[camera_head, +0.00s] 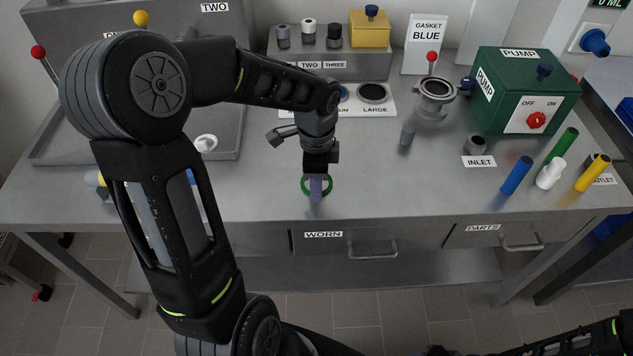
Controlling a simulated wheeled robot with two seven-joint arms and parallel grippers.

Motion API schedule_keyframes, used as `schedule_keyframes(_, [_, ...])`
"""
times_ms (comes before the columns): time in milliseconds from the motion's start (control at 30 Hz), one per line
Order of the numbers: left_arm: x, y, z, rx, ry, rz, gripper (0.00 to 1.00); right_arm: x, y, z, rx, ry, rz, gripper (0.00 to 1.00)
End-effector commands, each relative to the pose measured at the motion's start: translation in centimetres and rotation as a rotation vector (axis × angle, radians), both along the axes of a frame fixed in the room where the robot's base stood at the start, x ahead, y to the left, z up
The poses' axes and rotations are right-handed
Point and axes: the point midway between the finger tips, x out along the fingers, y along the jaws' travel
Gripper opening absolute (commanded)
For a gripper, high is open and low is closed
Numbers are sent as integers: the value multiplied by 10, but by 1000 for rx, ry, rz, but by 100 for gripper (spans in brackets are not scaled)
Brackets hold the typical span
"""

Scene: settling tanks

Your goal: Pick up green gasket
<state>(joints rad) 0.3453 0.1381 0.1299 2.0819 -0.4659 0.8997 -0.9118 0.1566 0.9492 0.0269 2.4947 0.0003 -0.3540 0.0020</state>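The green gasket (303,187) is a thin ring on the steel worktop, near its front edge, in the head view. My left gripper (316,188) points down right over it. Its pale purple fingertips overlap the ring's middle and hide part of it. I cannot tell whether the fingers touch the ring or how far apart they are. Part of my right arm shows at the lower right, but its gripper is out of view.
A green pump box (528,91) stands at the right, with blue (517,175), green and yellow cylinders in front of it. A metal flanged fitting (435,97) is behind. A tray (225,140) lies at left.

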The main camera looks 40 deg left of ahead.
Motion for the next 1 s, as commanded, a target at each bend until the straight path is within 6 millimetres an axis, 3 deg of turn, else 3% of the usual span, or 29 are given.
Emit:
schedule_keyframes(567, [0,0,-1,0,0,1,36,0,0,0,0,0,0,36])
schedule_keyframes(1000, [0,0,-1,0,0,1,2,0,0,0,0,0,0,36])
